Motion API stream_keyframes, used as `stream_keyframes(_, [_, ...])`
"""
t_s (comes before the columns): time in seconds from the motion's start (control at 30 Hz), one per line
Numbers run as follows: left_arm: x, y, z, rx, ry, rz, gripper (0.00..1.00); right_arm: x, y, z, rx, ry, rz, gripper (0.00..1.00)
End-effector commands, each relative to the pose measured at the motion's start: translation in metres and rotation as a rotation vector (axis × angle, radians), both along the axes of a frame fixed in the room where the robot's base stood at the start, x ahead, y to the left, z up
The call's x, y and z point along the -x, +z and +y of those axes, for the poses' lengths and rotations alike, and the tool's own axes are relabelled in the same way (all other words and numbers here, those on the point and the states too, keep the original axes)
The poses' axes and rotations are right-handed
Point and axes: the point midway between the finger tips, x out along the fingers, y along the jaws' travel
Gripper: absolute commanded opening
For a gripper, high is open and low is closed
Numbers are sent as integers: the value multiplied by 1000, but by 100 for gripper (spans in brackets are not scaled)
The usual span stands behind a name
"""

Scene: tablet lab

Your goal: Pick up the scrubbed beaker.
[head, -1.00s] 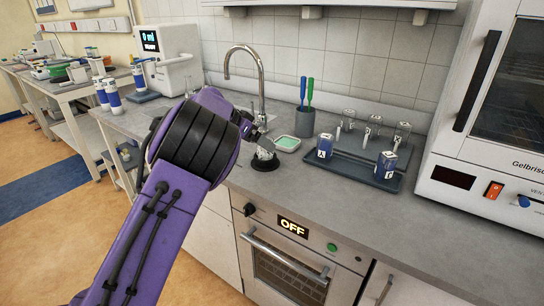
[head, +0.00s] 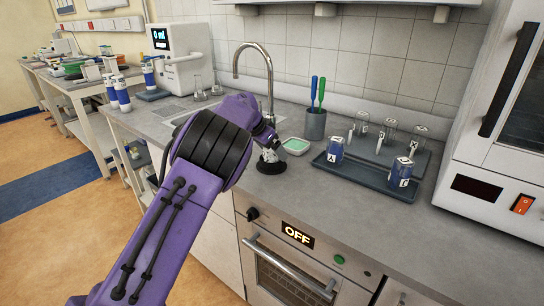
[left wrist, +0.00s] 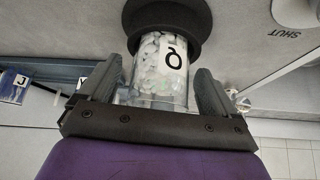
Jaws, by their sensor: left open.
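A small clear beaker with whitish, speckled contents or coating (left wrist: 163,72) and a label that reads like an upside-down Q sits between my left gripper's fingers (left wrist: 157,75) in the left wrist view. Its end rests at a dark round base (left wrist: 168,22). In the head view this beaker (head: 269,156) is small and partly hidden by my left gripper (head: 270,140), above the black round base (head: 270,167) on the counter. The fingers are open on either side of the beaker; I see small gaps. My right gripper is out of view.
A green-and-white dish (head: 296,146) lies just right of the base. Behind it stands a grey cup (head: 316,124) with blue and green brushes. A dark tray (head: 365,178) with blue-labelled containers is further right. The faucet (head: 269,75) rises behind my gripper. The front counter is clear.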

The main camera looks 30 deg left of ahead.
Motion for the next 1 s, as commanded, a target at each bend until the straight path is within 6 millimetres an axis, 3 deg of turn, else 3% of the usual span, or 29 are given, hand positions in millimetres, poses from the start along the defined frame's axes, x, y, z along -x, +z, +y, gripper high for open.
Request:
stream_keyframes(0.17, [-1,0,-1,-1,-1,0,91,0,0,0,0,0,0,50])
stream_keyframes(0.33, [-1,0,-1,-1,-2,0,36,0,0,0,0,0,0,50])
stream_keyframes(0.73, [-1,8,0,-4,-2,-1,34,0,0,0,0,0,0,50])
stream_keyframes(0.9, [1,36,-1,-5,-3,-3,34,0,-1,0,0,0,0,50])
stream_keyframes(1.0, [20,57,-4,-3,-1,-4,34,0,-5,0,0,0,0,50])
